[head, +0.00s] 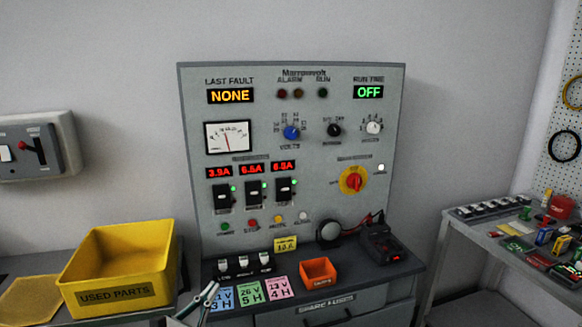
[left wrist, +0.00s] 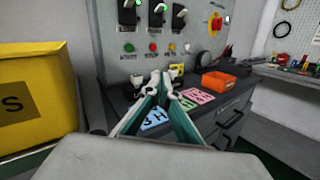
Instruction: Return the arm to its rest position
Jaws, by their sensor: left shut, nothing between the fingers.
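My left gripper (head: 210,290) shows at the bottom of the head view, in front of the panel's shelf and just right of the yellow bin. Its fingers are shut with nothing between them. In the left wrist view the closed fingertips (left wrist: 160,80) point toward the shelf, over the coloured cards. My right gripper is not in view. The grey test panel (head: 330,215) stands upright behind the shelf. Its fault display (head: 231,96) reads NONE and its run time display (head: 368,92) reads OFF.
A yellow USED PARTS bin (head: 75,298) stands at left. Coloured cards (head: 249,293), an orange bin (head: 303,279) and a dark meter (head: 382,247) lie on the shelf. A cluttered bench (head: 463,240) is at right. A switch box (head: 65,145) hangs on the left wall.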

